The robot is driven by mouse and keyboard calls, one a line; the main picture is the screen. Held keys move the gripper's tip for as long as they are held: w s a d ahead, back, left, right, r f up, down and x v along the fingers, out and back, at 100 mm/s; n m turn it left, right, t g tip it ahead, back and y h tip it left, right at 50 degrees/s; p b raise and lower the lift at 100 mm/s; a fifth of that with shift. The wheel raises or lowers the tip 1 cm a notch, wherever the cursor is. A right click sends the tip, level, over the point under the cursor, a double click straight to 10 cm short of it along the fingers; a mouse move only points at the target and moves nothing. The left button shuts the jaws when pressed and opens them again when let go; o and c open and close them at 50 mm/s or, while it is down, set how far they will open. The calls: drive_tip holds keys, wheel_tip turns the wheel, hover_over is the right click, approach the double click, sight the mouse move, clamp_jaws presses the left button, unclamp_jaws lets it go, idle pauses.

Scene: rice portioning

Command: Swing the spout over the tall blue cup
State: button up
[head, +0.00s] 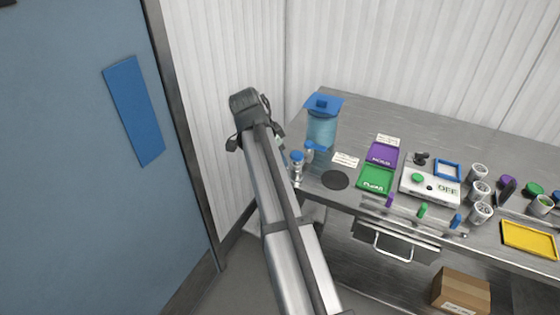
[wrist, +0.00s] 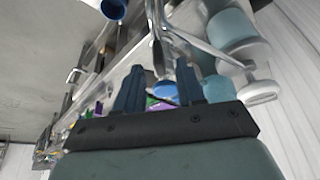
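My gripper is at the lower middle of the wrist view (wrist: 159,68), with its two dark blue fingers apart and no object seen gripped between them. In the head view, its fingers are hidden behind my arm. Bent shiny metal tubing (wrist: 157,35) runs close beyond the fingertips; I cannot tell whether it is the spout or whether they touch. A blue round-mouthed thing (wrist: 113,8) is cut off at the top of the wrist view. Two small blue-topped vessels (head: 297,165) stand at the table's left end, right of my arm. I cannot tell which thing is the tall blue cup.
A translucent blue dispenser (head: 322,129) with a blue lid stands at the back left of the metal table. A black disc (head: 335,180), a purple tray (head: 382,153), a green tray (head: 375,180) and a white box marked OFF (head: 430,187) lie to the right. Several grey-white cups follow.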

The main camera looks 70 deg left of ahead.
drive_tip(key=shift+x, duration=1.25)
drive_tip(key=shift+c, duration=0.4)
clamp_jaws()
